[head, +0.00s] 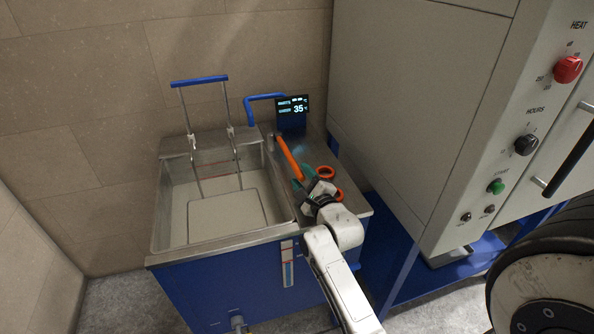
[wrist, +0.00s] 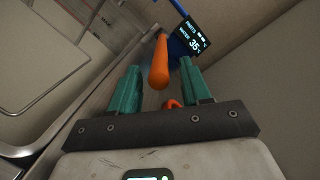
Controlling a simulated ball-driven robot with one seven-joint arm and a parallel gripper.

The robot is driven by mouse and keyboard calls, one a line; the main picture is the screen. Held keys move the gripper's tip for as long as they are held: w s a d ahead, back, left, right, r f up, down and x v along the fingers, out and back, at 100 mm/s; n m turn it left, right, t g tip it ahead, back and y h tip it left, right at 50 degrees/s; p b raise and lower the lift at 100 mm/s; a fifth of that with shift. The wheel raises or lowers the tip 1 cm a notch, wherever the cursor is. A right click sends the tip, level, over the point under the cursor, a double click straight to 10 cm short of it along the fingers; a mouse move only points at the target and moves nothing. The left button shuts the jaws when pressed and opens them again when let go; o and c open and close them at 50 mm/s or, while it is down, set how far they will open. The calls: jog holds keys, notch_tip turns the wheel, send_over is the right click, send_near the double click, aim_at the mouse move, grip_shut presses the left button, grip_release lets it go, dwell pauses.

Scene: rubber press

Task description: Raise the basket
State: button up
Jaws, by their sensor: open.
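The basket (head: 239,182) is a thin wire frame hanging in the steel tank, with two upright rods and a blue bar (head: 199,81) on top. An orange lever (head: 288,157) stands at the tank's right side, tilted. My gripper (head: 299,186) has teal fingers and is at the lower end of the lever. In the wrist view the orange lever (wrist: 159,62) lies between the open fingers (wrist: 157,78), with gaps on both sides; whether it touches is unclear.
A small display (head: 292,106) reading 35 and a blue bent pipe (head: 264,97) stand behind the lever. The large press cabinet (head: 420,100) closes off the right side, and a tiled wall the back.

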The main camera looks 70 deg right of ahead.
aim_at(297, 171)
jog(key=shift+x, duration=1.85)
grip_shut()
